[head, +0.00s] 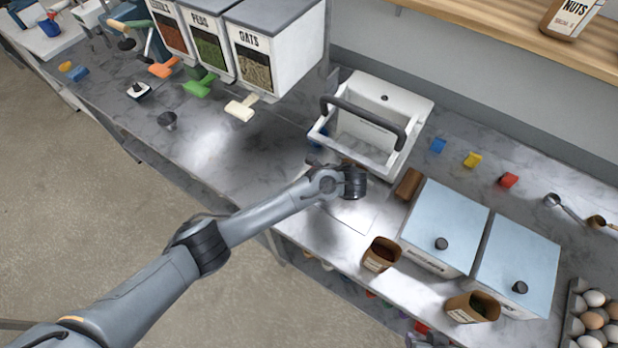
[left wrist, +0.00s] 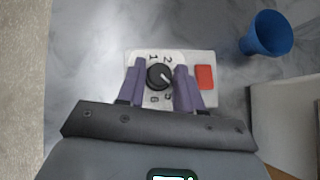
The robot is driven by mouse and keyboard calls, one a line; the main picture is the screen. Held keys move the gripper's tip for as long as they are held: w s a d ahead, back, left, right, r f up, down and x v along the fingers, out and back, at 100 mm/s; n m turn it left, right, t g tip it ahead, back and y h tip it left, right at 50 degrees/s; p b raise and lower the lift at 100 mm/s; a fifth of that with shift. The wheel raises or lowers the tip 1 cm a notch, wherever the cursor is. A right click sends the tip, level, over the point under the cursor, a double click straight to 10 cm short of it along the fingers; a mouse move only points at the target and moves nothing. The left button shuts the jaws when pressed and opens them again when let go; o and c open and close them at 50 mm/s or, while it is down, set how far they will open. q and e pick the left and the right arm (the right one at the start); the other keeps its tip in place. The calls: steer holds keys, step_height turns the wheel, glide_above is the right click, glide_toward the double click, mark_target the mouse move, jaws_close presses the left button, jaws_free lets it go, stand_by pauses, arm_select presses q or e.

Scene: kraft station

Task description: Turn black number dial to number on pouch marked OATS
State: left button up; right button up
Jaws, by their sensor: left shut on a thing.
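The black number dial (left wrist: 159,76) sits on a white plate (left wrist: 143,56) with a red block or button (left wrist: 205,77) at its right, in the left wrist view. Numbers 1, 2, 5 and 6 show around it; the others are hidden by a finger. The dial's pale mark seems to point to the lower right. My left gripper (left wrist: 160,80) is shut on the dial, one purple finger on each side. In the head view my left arm's wrist (head: 350,183) hides the dial. No pouch with a readable OATS label shows. My right gripper is not in view.
An OATS dispenser (head: 280,47) stands at the back. A white handled bin (head: 412,97) is behind my wrist. A blue funnel (left wrist: 267,33) is near the dial. Brown pouches (head: 381,255) (head: 472,308) stand by blue-lidded boxes (head: 445,225). A NUTS pouch (head: 571,17) is on the shelf.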

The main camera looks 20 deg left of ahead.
arm_select(q)
steer(key=o, duration=1)
steer(key=shift+s+d+r, duration=0.15)
steer(key=shift+d+r, duration=0.15)
steer(key=shift+d, duration=0.05)
steer(key=v, duration=0.4)
steer(key=shift+d+r, duration=0.1)
steer(key=s+d, duration=0.1)
steer(key=d, duration=0.2)
steer(key=s+d, duration=0.2)
steer(key=d, duration=0.2)
steer(key=s+d, duration=0.1)
steer(key=d, duration=0.3)
steer(key=shift+s, duration=0.25)
